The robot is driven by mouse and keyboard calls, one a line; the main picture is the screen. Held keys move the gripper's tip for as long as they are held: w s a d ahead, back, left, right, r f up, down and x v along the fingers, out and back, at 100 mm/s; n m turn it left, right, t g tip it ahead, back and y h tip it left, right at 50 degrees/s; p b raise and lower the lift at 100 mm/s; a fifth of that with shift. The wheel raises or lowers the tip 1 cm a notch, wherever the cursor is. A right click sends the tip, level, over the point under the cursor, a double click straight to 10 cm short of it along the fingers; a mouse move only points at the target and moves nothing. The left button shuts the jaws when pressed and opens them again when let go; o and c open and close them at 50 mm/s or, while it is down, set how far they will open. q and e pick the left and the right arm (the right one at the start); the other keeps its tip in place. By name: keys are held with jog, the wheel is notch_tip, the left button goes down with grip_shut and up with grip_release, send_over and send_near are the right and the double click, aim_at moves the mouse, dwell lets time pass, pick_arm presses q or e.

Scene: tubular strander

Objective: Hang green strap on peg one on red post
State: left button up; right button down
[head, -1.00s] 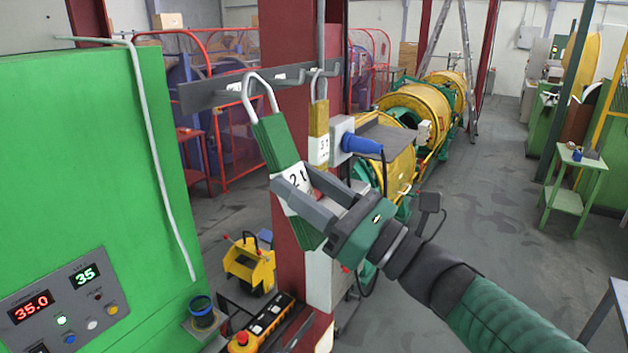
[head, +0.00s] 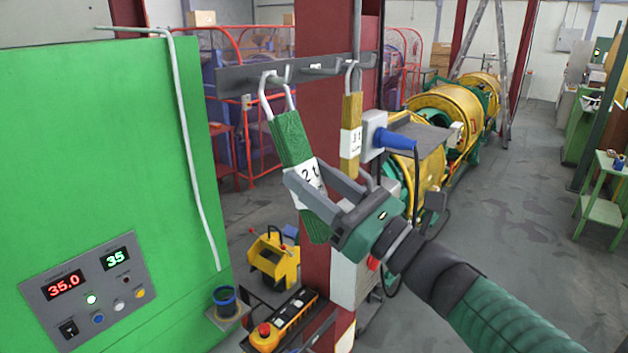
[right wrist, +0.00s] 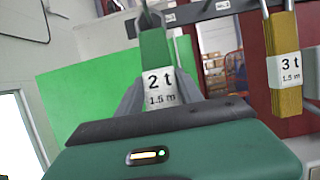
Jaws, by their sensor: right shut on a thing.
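The green strap (head: 291,140) has a white "2 t" label and a pale loop at its top. My right gripper (head: 318,187) is shut on it near the label, and it hangs tilted. In the right wrist view the strap (right wrist: 155,50) stands between my fingers. Its loop overlaps the leftmost peg (head: 278,76) of the grey rail (head: 236,80) on the red post (head: 330,110); I cannot tell whether the loop rests on the peg. A yellow "3 t" strap (head: 351,112) hangs from the right peg. The middle peg (head: 322,70) is bare. My left gripper is out of view.
A green cabinet (head: 95,150) with a lit panel stands at the left. A blue plug (head: 395,139) juts from a grey box right of the yellow strap. A yellow-black control box (head: 283,318) sits below. Yellow machine drums (head: 445,108) lie behind.

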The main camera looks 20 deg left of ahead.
dwell(0.3)
jog(key=c, duration=0.7)
grip_release()
